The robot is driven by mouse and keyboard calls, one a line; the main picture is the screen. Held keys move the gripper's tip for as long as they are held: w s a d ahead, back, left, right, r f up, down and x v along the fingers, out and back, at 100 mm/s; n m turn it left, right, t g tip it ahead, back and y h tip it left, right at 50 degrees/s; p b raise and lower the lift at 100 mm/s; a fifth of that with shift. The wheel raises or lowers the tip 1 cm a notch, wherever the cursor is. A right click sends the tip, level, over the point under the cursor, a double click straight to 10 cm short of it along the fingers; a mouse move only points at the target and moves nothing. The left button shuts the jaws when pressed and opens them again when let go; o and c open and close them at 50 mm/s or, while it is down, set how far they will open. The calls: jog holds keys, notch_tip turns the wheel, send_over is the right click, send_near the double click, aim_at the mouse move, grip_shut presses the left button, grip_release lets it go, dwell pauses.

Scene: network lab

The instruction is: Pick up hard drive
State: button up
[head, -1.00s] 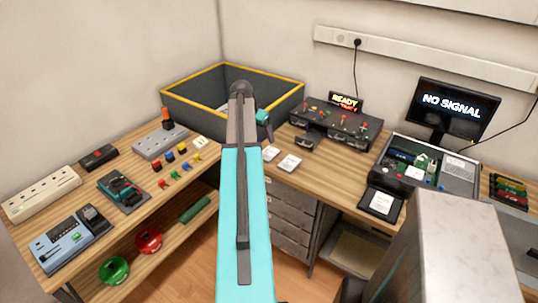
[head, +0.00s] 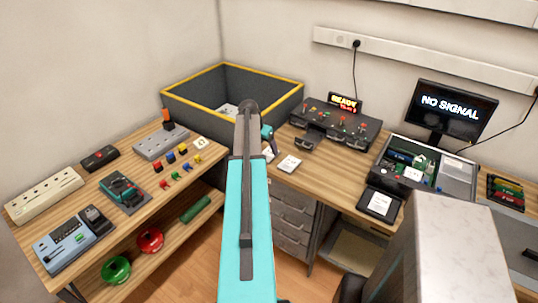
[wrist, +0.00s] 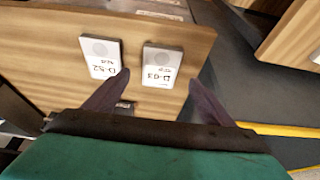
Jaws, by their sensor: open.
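Two pale, flat hard drives lie side by side on the wooden bench. In the wrist view, one labelled D-52 (wrist: 100,58) is at left, and one that seems to read D-63 (wrist: 162,66) is right of it. In the head view, one drive (head: 289,164) is clear, and the other is mostly hidden behind my gripper (head: 269,140). In the wrist view, my gripper (wrist: 160,77) is open and empty. Its fingertips show at either side of the D-63 drive's lower part; I cannot tell the height gap.
A dark bin (head: 190,105) with a yellow rim stands left of the drives. A black console (head: 335,125) sits behind them, with an open computer case (head: 455,172) at right. The left bench (head: 140,205) holds tools and small coloured parts.

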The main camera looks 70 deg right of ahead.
aim_at(269, 153)
jog(key=shift+d+f, duration=0.1)
jog(key=shift+f, duration=0.1)
dwell(0.3)
jog(key=shift+p+x, duration=0.95)
jog(key=shift+x, duration=0.2)
jog(key=shift+p+x, duration=0.4)
jog(key=shift+x, duration=1)
jog(key=shift+d, duration=0.15)
jog(key=shift+r, duration=0.1)
jog(key=shift+c, duration=0.3)
jog(key=c, duration=1.4)
jog(key=shift+o, duration=0.2)
jog(key=shift+r, duration=0.1)
